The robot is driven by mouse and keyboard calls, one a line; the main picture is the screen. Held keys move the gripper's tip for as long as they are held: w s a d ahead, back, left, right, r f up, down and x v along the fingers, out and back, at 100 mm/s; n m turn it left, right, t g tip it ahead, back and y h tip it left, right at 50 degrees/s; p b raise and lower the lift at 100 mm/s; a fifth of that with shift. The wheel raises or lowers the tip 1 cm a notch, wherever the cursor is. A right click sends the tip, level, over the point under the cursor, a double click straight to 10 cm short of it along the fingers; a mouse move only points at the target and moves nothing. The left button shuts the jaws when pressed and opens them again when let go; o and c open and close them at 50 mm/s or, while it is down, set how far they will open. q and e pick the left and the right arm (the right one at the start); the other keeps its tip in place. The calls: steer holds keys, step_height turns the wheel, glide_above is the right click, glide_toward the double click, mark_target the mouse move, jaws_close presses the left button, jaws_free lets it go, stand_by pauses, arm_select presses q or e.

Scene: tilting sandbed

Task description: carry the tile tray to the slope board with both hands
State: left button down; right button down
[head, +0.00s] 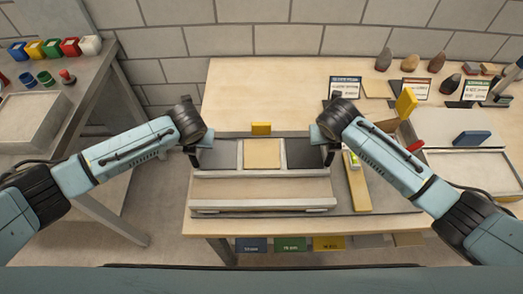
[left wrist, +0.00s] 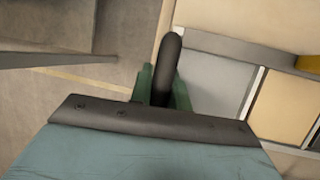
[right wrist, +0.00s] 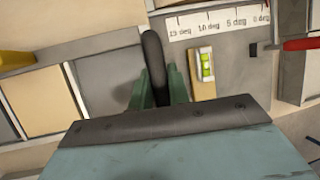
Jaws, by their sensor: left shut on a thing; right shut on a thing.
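The tile tray (head: 262,173) lies level in the middle of the bench in the head view, with a beige tile (head: 262,153) between two dark grey ones. My left gripper (head: 196,150) is shut on the tray's black left handle, which shows upright between the fingers in the left wrist view (left wrist: 168,65). My right gripper (head: 328,148) is shut on the right handle, seen in the right wrist view (right wrist: 153,60). A pale wooden board with a light front rail (head: 263,205), apparently the slope board, lies just in front of the tray. I cannot tell whether the tray touches what is below.
A yellow block (head: 261,128) sits behind the tray. A wooden strip with a green level (right wrist: 207,66) and a degree scale (right wrist: 218,22) are right of it. Stones (head: 410,63), cards and a sand tray (head: 470,165) fill the bench's right side. A side table stands left.

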arm_select(q)
steer(key=shift+w+f+b, duration=0.15)
steer(key=shift+f+b, duration=0.3)
steer(key=shift+b, duration=0.05)
arm_select(e)
steer(key=shift+w+f, duration=0.15)
steer(key=shift+f, duration=0.3)
arm_select(q)
steer(key=c, duration=1.3)
jaws_free()
steer(key=shift+s, duration=0.2)
arm_select(e)
steer(key=c, duration=1.3)
jaws_free()
steer(key=shift+s, duration=0.2)
arm_select(q)
steer(key=v, duration=1.2)
arm_select(e)
steer(key=v, duration=1.2)
arm_select(q)
steer(key=shift+s, duration=0.1)
arm_select(e)
steer(key=shift+f, duration=0.1)
